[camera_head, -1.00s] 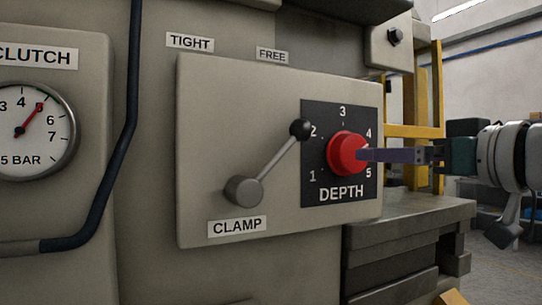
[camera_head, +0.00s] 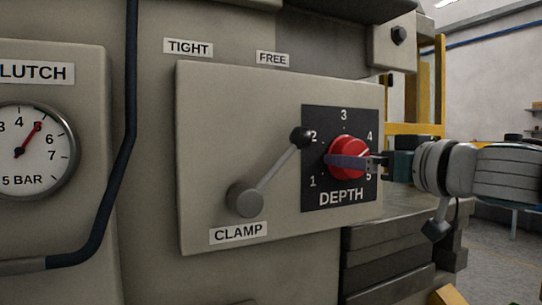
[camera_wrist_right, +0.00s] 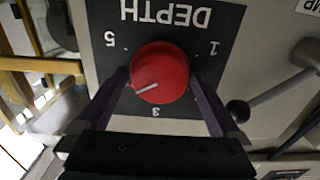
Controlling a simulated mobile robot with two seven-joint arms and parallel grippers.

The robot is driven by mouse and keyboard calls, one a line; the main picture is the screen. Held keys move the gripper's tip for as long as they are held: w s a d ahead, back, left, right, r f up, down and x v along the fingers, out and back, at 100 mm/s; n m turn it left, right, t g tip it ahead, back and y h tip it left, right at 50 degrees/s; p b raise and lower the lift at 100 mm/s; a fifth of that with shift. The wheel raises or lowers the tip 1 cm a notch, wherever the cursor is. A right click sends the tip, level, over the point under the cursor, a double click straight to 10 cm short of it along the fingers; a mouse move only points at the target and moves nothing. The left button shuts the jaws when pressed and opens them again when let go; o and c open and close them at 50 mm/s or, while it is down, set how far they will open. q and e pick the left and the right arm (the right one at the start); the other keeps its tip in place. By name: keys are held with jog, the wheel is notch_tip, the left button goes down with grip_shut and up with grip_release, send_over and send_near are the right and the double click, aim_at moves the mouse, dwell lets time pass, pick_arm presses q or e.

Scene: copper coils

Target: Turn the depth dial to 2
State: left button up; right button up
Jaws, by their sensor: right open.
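The red depth dial (camera_head: 350,146) sits on a black plate (camera_head: 319,181) marked DEPTH with numbers 1 to 5. In the right wrist view, upside down, the dial (camera_wrist_right: 163,64) has a white line pointing left and slightly down, roughly toward where 4 lies; the 4 is hidden there by a finger. My right gripper (camera_head: 347,161) is open with its purple fingers on either side of the dial. In the head view one finger crosses the dial's front and the other is hidden. Contact with the dial cannot be told. My left gripper is not in view.
The clamp lever (camera_head: 275,172) has a dark knob (camera_head: 301,138) just left of the black plate, near the 2. A pressure gauge (camera_head: 30,165) and a bent dark pipe (camera_head: 116,150) are at left. Grey metal blocks (camera_head: 390,262) lie below the panel.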

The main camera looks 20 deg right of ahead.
jog(key=shift+c, duration=0.4)
jog(key=c, duration=1)
jog(key=shift+n, duration=0.4)
jog(key=n+p, duration=0.5)
jog(key=n, duration=1.8)
